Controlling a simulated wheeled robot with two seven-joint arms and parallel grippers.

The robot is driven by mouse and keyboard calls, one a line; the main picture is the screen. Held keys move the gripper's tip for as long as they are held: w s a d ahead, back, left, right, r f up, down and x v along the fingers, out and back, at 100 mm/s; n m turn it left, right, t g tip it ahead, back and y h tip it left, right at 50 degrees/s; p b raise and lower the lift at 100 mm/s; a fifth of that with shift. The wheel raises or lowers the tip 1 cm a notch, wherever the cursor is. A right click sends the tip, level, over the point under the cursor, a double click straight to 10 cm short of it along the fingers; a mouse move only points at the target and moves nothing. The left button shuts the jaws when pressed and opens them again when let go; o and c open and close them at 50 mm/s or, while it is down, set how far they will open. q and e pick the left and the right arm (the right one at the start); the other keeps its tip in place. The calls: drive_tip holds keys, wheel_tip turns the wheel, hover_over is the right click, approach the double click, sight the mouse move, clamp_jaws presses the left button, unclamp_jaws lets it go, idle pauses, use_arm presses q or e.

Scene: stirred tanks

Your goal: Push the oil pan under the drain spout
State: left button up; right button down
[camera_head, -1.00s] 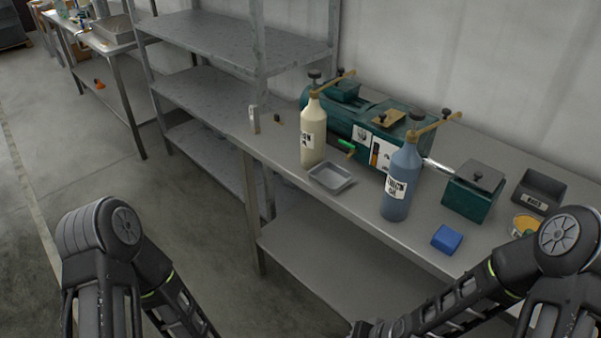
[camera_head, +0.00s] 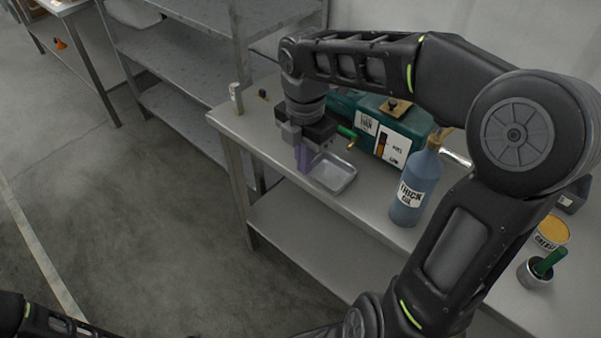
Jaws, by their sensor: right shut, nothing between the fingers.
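The oil pan (camera_head: 334,173), a small shallow grey tray, lies on the metal bench. The green gear unit (camera_head: 395,130) stands behind it. Its drain spout (camera_head: 351,144), a small brass piece below a green handle, is just behind and above the pan's back edge. My right gripper (camera_head: 303,158) points down with purple fingertips shut and empty. It is at the pan's left side, very close to the rim; I cannot tell whether it touches. My right arm hides part of the gear unit. My left gripper is out of view; only part of that arm shows at bottom left.
A blue bottle (camera_head: 415,185) labelled thick oil stands right of the pan. A yellow-topped tin (camera_head: 551,231) and a small can with a green handle (camera_head: 538,270) stand farther right. The cream bottle is hidden.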

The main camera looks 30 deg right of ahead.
sight(316, 180)
drive_tip(key=shift+f, duration=0.1)
idle(0.3)
drive_tip(key=d+f, duration=0.1)
drive_tip(key=f, duration=0.2)
drive_tip(key=d+f, duration=0.1)
drive_tip(key=f, duration=0.2)
drive_tip(key=w+d+f+p, duration=0.1)
drive_tip(key=f, duration=0.2)
drive_tip(key=shift+d+f, duration=0.1)
drive_tip(key=shift+f, duration=0.3)
drive_tip(key=shift+d, duration=0.35)
drive_tip(key=shift+w+d, duration=0.1)
